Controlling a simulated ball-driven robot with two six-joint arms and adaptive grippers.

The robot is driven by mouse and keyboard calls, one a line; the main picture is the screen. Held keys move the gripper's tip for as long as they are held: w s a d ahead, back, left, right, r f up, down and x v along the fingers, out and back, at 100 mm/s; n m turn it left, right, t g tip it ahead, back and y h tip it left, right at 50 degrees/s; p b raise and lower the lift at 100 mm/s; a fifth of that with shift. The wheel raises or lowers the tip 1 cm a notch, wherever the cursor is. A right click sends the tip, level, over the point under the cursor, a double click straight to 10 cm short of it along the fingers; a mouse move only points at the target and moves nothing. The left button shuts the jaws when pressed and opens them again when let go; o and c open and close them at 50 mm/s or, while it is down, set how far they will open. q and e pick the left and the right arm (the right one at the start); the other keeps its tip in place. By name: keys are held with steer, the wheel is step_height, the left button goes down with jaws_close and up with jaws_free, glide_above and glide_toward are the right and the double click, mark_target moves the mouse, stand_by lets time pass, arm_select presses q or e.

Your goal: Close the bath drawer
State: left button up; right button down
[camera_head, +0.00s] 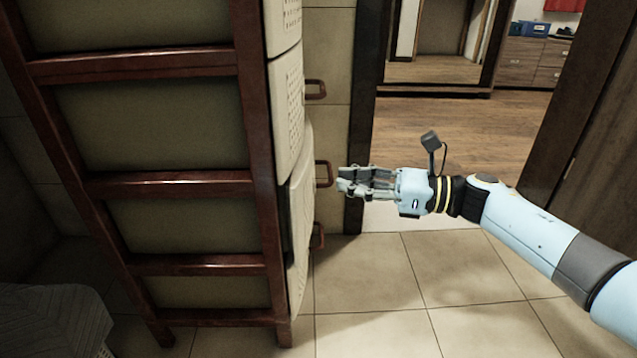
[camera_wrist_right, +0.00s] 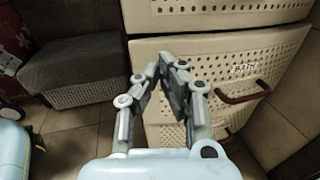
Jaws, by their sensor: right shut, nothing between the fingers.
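The drawer unit has a dark red wooden frame (camera_head: 178,187) and cream drawer fronts with punched holes, seen from the side in the head view. The bath drawer (camera_wrist_right: 212,72), marked "BATH", shows in the right wrist view and has a brown handle (camera_wrist_right: 242,98). In the head view a drawer front (camera_head: 300,190) sticks out slightly from the frame, with a brown handle (camera_head: 324,174). My right gripper (camera_head: 343,183) is shut and empty, close beside this handle; I cannot tell whether they touch. In the right wrist view its fingers (camera_wrist_right: 168,62) meet in front of the bath drawer. My left gripper is not in view.
Other drawers lie above (camera_head: 284,25) and below the bath drawer. A grey woven basket (camera_head: 52,322) stands at the lower left. Tiled floor (camera_head: 450,270) is clear under my right arm. A doorway opens behind, with a dark door (camera_head: 590,120) at the right.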

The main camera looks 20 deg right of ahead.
mark_target(303, 180)
steer(key=x, duration=0.4)
steer(key=shift+w+a+f+b, duration=0.1)
steer(key=shift+a+b, duration=0.05)
steer(key=shift+b, duration=0.25)
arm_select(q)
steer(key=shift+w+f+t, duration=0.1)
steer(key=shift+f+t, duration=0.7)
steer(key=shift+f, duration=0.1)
arm_select(e)
steer(key=shift+w+a, duration=0.35)
steer(key=shift+a, duration=0.2)
steer(key=shift+w+a+b, duration=0.15)
steer(key=shift+a+b, duration=0.1)
steer(key=shift+a, duration=0.35)
steer(key=shift+w+a+b, duration=0.15)
steer(key=shift+a+b, duration=0.05)
steer(key=shift+a, duration=0.4)
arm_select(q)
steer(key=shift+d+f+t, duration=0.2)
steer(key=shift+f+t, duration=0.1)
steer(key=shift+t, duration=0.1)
